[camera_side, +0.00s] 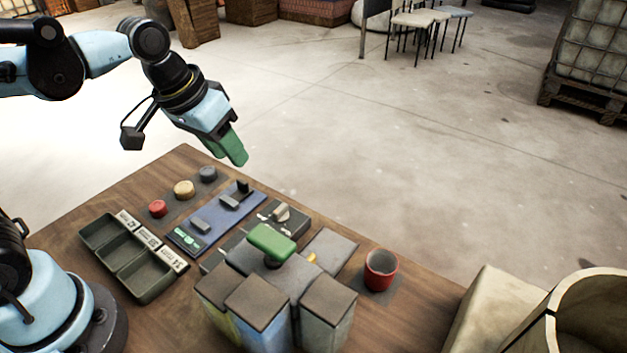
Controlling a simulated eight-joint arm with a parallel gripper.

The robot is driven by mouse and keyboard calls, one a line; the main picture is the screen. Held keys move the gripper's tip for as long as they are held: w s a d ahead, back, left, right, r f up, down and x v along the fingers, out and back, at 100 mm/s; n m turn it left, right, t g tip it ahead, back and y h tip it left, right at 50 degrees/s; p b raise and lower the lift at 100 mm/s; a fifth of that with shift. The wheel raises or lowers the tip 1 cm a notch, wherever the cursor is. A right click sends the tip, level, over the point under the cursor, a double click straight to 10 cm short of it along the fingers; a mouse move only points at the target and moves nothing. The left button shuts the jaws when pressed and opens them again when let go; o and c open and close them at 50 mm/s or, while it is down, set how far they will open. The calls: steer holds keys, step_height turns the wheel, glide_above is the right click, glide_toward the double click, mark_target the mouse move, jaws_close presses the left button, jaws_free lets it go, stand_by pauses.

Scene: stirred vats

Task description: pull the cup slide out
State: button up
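A red cup (381,271) stands upright on a dark flat pad (394,290) at the right side of the wooden table. The pad sits just right of the grey block-like vats; I cannot tell whether this pad is the cup slide. My gripper (236,153), with green fingers, hangs in the air beyond the table's back edge, up and left of the cup and well apart from it. Its fingers overlap in this view, so I cannot tell whether they are open or shut. I see nothing held.
Red, yellow and grey buttons (184,189), a blue slider panel (215,218), a knob (281,212) and a compartment tray (142,281) are further left. Beige containers (497,308) stand at right.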

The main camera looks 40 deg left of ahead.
steer(key=w+d+g, duration=0.4)
steer(key=d+g, duration=0.1)
steer(key=d, duration=0.4)
steer(key=g+y, duration=0.1)
steer(key=g, duration=0.3)
glide_toward(311, 256)
steer(key=shift+t, duration=0.3)
steer(key=x, duration=0.9)
steer(key=shift+s+f, duration=0.3)
steer(key=shift+s, duration=0.05)
steer(key=shift+c, duration=0.4)
jaws_close()
